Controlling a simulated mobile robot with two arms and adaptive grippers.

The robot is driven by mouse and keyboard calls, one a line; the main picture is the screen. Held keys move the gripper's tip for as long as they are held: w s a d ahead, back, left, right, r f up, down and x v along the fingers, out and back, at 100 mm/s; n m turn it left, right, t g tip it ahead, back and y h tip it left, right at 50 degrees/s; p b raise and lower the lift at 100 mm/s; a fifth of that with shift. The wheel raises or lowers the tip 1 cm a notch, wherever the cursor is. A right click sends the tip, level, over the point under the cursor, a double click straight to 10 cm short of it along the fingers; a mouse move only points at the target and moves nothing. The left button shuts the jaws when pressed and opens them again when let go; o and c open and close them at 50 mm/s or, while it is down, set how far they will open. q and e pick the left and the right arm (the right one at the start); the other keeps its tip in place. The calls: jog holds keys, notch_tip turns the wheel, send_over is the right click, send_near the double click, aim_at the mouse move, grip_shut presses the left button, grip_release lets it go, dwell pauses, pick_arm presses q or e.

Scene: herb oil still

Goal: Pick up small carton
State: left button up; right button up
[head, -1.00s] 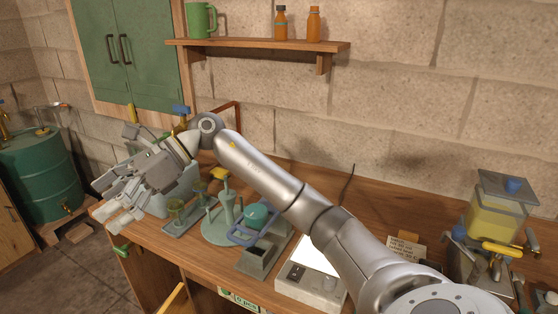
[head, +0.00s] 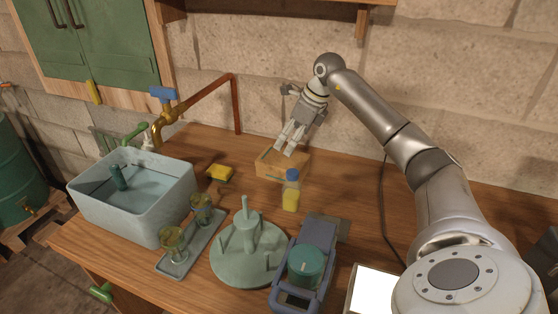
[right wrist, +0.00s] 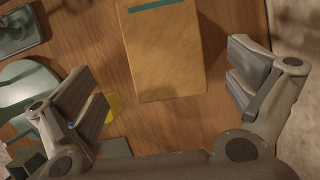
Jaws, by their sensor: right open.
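The small carton (head: 282,163), light brown with a teal stripe, sits on the wooden bench near the wall. In the right wrist view the carton (right wrist: 165,50) lies between my spread fingers, with clear gaps at both sides. My right gripper (head: 286,146) is open and points down at the carton in the head view. It also shows in the right wrist view (right wrist: 168,88), with nothing held. Contact with the carton cannot be told. My left gripper is not in view.
A blue-capped yellow bottle (head: 291,196) stands close in front of the carton. A yellow sponge (head: 220,172), a green peg stand (head: 226,262), a tray with two glasses (head: 178,268) and a sink (head: 150,222) are leftward. A blue device (head: 322,262) is nearer.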

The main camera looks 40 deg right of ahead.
aim_at(284, 157)
jog(key=x, duration=0.3)
jog(key=shift+d+f, duration=0.15)
jog(key=shift+f, duration=0.15)
jog(key=shift+w+f, duration=0.1)
jog(key=shift+f, duration=0.15)
jog(key=p+x, duration=0.1)
jog(key=x, duration=0.3)
jog(key=shift+f+p, duration=0.2)
jog(key=shift+p, duration=0.2)
jog(key=shift+w+f, duration=0.1)
jog(key=shift+f, duration=0.2)
jog(key=shift+c, duration=1.6)
jog(key=c, duration=0.5)
jog(key=shift+r, duration=0.1)
jog(key=shift+c, duration=0.8)
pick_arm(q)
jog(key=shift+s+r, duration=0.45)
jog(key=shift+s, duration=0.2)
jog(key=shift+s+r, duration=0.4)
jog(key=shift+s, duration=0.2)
